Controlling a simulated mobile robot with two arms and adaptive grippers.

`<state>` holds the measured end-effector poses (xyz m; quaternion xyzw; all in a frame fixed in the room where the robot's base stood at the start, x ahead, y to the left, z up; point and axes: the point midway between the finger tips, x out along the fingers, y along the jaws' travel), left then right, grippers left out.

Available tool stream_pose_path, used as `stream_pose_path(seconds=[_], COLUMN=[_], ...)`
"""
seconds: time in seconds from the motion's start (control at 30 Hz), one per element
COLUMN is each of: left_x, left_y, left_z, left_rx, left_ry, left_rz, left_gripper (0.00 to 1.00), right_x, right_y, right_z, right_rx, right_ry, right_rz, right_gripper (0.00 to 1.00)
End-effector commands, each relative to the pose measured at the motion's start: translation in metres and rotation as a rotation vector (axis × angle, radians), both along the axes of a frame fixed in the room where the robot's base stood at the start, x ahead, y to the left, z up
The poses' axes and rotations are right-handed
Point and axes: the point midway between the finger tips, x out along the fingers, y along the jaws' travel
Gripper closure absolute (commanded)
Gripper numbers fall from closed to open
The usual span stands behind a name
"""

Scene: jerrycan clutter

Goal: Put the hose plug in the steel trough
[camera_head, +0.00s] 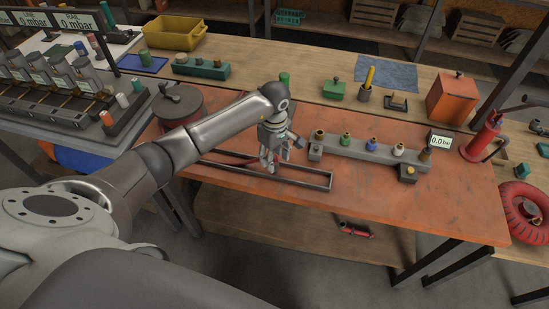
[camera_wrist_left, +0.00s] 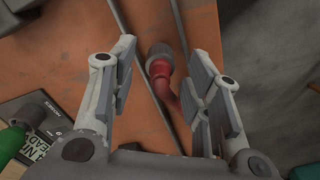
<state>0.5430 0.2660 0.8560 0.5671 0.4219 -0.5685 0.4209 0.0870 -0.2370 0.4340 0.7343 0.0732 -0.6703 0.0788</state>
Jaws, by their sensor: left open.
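A red hose piece with a dull metal end, apparently the hose plug (camera_wrist_left: 160,66), lies between my left fingers in the left wrist view. It shows between two dark rails of the steel trough (camera_wrist_left: 182,35); whether it rests inside or across them I cannot tell. In the head view the trough (camera_head: 331,181) is a long, narrow dark-rimmed frame on the orange bench. My left gripper (camera_head: 270,164) is open above it, pointing down, its fingers spread either side of the red piece without visible contact. In the head view my arm and gripper hide much of the plug. My right gripper is out of view.
A grey manifold bar (camera_head: 375,153) with several coloured fittings stands right of the gripper. A gauge (camera_head: 440,141), orange box (camera_head: 452,98) and red pump (camera_head: 483,139) are farther right. A round dark-lidded pot (camera_head: 178,101) stands behind my arm. The bench's front right is clear.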

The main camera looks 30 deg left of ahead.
Motion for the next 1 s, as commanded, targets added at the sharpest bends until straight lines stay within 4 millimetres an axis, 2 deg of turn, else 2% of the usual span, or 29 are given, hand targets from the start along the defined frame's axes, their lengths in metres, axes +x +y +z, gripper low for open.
stream_pose_path(seconds=[0.3,0.5,0.7,1.0], left_x=[0.002,0.001,0.000,0.000], left_y=[0.001,0.000,0.000,-0.002], left_z=[0.067,0.099,0.109,0.109], left_rx=[0.001,0.001,0.001,-0.007], left_ry=[-0.008,-0.004,-0.001,-0.002], left_rz=[-0.001,-0.001,0.000,0.000], left_gripper=[0.56,0.56,0.56,0.56], right_x=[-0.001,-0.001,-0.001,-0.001], right_y=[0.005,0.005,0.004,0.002], right_z=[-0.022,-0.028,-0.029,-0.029], right_rx=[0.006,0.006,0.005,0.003], right_ry=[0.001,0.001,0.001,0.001], right_rz=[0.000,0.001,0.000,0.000], right_gripper=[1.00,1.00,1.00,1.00])
